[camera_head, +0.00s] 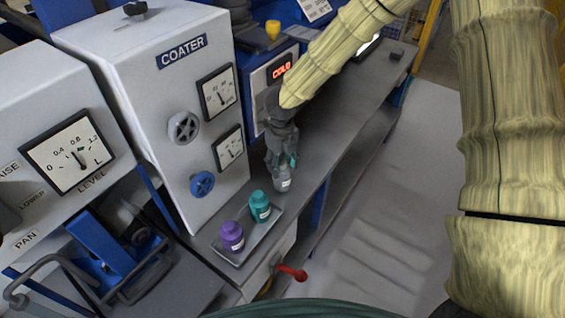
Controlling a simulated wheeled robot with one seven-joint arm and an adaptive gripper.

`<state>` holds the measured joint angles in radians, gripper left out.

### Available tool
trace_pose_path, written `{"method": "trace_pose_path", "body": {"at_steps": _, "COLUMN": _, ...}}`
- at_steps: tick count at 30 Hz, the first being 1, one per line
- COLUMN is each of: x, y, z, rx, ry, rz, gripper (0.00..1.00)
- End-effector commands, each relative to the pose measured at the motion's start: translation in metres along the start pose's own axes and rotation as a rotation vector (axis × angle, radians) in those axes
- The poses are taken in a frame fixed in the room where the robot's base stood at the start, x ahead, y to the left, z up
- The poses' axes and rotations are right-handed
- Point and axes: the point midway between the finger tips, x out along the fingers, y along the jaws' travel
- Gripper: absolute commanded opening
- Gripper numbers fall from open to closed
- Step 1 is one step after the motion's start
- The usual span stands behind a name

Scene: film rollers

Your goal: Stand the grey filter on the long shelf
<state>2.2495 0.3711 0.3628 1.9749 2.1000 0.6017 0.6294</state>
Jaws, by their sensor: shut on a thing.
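My gripper (281,160) points down and is shut on the grey filter (282,182), a small grey canister with a pale label. The filter is upright below the fingers; its top is partly hidden by them. It is over the near part of the long grey shelf (345,118), just beyond the small tray. I cannot tell whether its base touches the shelf.
A shallow grey tray (238,262) holds a purple canister (232,236) and a teal canister (260,206). The white coater cabinet (150,90) stands left of the shelf. A red-knobbed lever (298,274) sticks out below. The shelf's middle looks clear.

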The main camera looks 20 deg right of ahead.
Motion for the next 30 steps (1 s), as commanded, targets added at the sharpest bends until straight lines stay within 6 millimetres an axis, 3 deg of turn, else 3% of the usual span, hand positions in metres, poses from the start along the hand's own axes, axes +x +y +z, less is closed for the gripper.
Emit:
{"method": "trace_pose_path", "body": {"at_steps": 1, "x": 0.003, "y": 0.0, "z": 0.0, "rx": 0.0, "ry": 0.001, "rz": 0.0, "gripper": 0.12}}
{"method": "trace_pose_path", "body": {"at_steps": 3, "x": 0.005, "y": 0.0, "z": -0.002, "rx": 0.001, "ry": -0.002, "rz": -0.001, "gripper": 0.0}}
{"method": "trace_pose_path", "body": {"at_steps": 10, "x": 0.001, "y": 0.002, "z": -0.009, "rx": 0.001, "ry": -0.011, "rz": -0.001, "gripper": 0.0}}
{"method": "trace_pose_path", "body": {"at_steps": 19, "x": 0.013, "y": -0.001, "z": -0.001, "rx": 0.001, "ry": -0.001, "rz": 0.0, "gripper": 0.0}}
{"method": "trace_pose_path", "body": {"at_steps": 20, "x": 0.013, "y": -0.001, "z": -0.001, "rx": 0.001, "ry": -0.001, "rz": 0.0, "gripper": 0.54}}
{"method": "trace_pose_path", "body": {"at_steps": 21, "x": 0.013, "y": -0.001, "z": -0.001, "rx": 0.001, "ry": -0.001, "rz": 0.0, "gripper": 0.61}}
{"method": "trace_pose_path", "body": {"at_steps": 23, "x": 0.013, "y": -0.001, "z": -0.001, "rx": 0.001, "ry": -0.001, "rz": 0.001, "gripper": 0.71}}
{"method": "trace_pose_path", "body": {"at_steps": 30, "x": 0.013, "y": -0.001, "z": -0.001, "rx": 0.001, "ry": -0.001, "rz": 0.001, "gripper": 0.71}}
